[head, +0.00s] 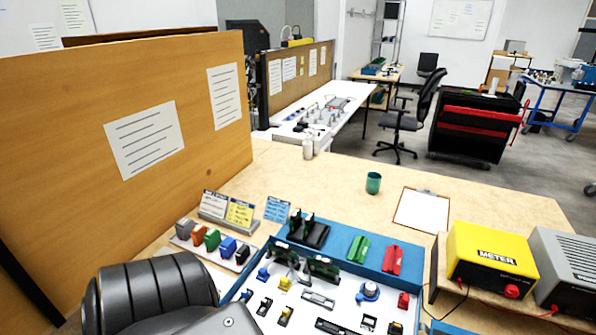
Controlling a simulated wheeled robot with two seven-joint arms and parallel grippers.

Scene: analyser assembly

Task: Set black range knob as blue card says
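A blue card (277,210) stands at the right of a row of cards at the back of the bench; its writing is too small to read. I cannot pick out the black range knob for certain. A white panel (340,298) in a blue frame holds several small parts. On it is a round blue dial (370,290), and small dark parts lie near the front, too small to tell apart. A dark part of my own arm covers the lower left. I see neither gripper.
A white card and a yellow card (240,212) stand beside the blue one. Coloured blocks (213,239) sit in a row in front of them. A yellow meter (490,255) and a grey box stand at right.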

